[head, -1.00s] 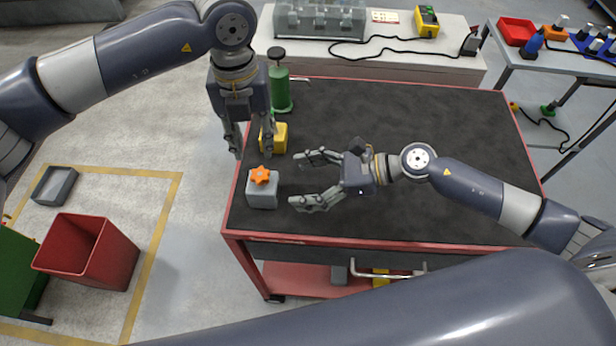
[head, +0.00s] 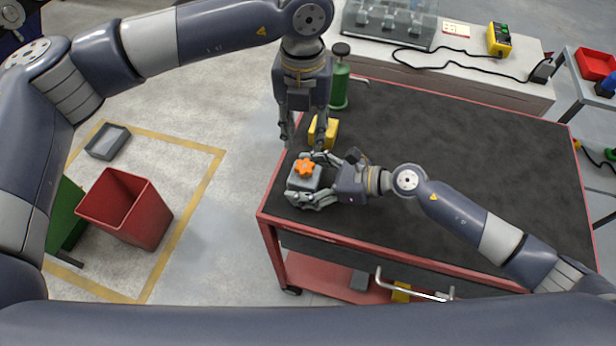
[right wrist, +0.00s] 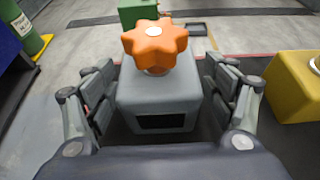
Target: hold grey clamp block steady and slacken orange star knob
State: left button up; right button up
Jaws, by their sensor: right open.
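The grey clamp block (head: 297,184) stands near the left front corner of the cart top, with the orange star knob (head: 305,167) on its top. In the right wrist view the knob (right wrist: 155,45) sits upright above the grey block (right wrist: 158,98). My right gripper (head: 318,182) is open, its fingers on either side of the block; whether they touch it I cannot tell. The fingers also flank the block in the right wrist view (right wrist: 160,105). My left gripper (head: 304,138) points down, open and empty, higher than the knob and just behind it in the picture.
A yellow block (head: 324,132) and a green bottle (head: 339,88) stand behind the clamp block, close to my left gripper. The dark cart top (head: 450,160) is clear to the right. A red bin (head: 125,210) stands on the floor at left.

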aim_at(304, 165)
jog(key=c, duration=1.6)
pick_arm(q)
jog(key=o, duration=0.5)
notch_tip(304, 165, down, 10)
jog(key=m, duration=2.2)
jog(key=shift+r+m, duration=0.25)
jog(key=shift+m, duration=0.05)
